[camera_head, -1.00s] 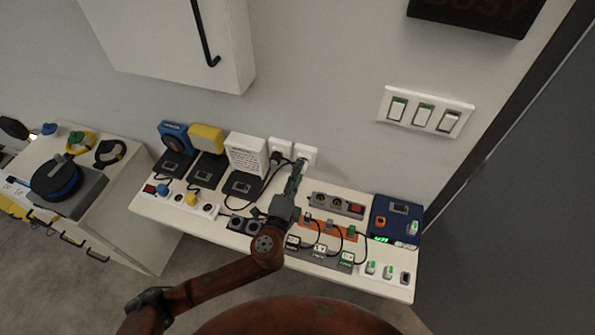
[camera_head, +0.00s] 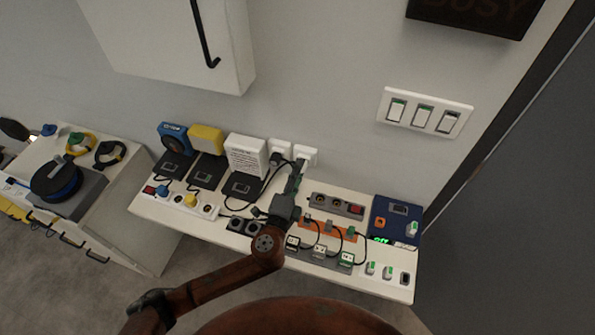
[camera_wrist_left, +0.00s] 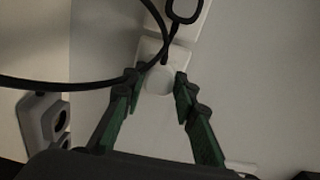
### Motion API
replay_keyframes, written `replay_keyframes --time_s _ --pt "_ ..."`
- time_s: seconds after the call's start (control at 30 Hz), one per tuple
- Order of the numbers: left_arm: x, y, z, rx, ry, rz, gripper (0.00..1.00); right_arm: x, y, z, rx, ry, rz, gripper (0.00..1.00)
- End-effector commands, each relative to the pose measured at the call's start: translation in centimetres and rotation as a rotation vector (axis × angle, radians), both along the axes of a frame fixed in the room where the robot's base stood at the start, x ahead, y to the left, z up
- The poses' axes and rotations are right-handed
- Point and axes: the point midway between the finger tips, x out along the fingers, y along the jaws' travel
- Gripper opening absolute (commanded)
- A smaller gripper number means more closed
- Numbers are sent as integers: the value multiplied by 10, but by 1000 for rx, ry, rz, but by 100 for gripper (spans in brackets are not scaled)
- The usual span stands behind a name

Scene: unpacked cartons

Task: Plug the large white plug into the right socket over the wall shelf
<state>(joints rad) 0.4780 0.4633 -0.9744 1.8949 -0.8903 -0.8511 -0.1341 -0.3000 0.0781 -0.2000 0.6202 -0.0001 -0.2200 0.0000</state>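My left gripper (camera_head: 299,168) reaches up from the shelf to the right wall socket (camera_head: 308,152). In the left wrist view its green-padded fingers (camera_wrist_left: 158,82) stand apart on either side of a round white face at the square white socket plate (camera_wrist_left: 172,49). Narrow gaps show beside that face, so the gripper looks open. I cannot tell whether the face is the large white plug seated in the socket or the socket's own recess. A black plug (camera_head: 277,158) sits at the left wall socket (camera_head: 281,145). My right gripper is not in view.
The white wall shelf (camera_head: 335,275) is crowded with adapters, power strips and cords. A large white box (camera_head: 245,155) stands left of the sockets. A black cable (camera_wrist_left: 60,86) loops close to the left fingertip. A switch panel (camera_head: 425,112) is at upper right.

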Motion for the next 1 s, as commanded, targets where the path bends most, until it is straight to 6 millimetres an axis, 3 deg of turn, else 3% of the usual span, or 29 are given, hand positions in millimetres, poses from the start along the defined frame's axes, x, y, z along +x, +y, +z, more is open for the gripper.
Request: replay_keyframes --time_s 0.23,0.57,0.67,1.0 --pt "0 0 0 0 0 0 44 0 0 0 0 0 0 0" --pt "-4 1 -1 0 2 0 44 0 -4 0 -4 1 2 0" --pt "-15 5 -2 -1 3 -1 44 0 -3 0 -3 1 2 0" --pt "-80 26 -1 -1 3 0 44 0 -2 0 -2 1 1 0"
